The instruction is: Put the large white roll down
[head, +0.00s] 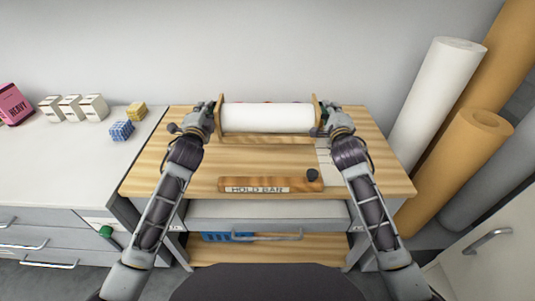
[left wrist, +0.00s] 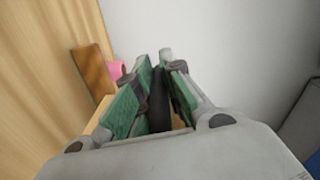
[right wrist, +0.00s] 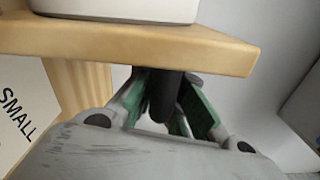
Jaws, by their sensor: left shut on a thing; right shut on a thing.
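The large white roll (head: 267,117) lies level between two upright wooden end plates of a stand (head: 219,116) at the back of the wooden bench. My left gripper (head: 213,108) is at its left end and my right gripper (head: 322,127) at its right end. In the left wrist view, the green pads of my left gripper (left wrist: 155,100) close on a black rod. In the right wrist view, my right gripper (right wrist: 172,108) closes on a black rod end (right wrist: 166,95) beside a wooden plate. Whether the rod rests in the stand is hidden.
A wooden bar marked HOLD BAR (head: 268,185) with a black knob lies across the bench front (head: 150,185). A white label reading SMALL (right wrist: 14,120) shows in the right wrist view. Tall rolls (head: 437,100) lean at right. A white counter (head: 50,160) with small boxes stands at left.

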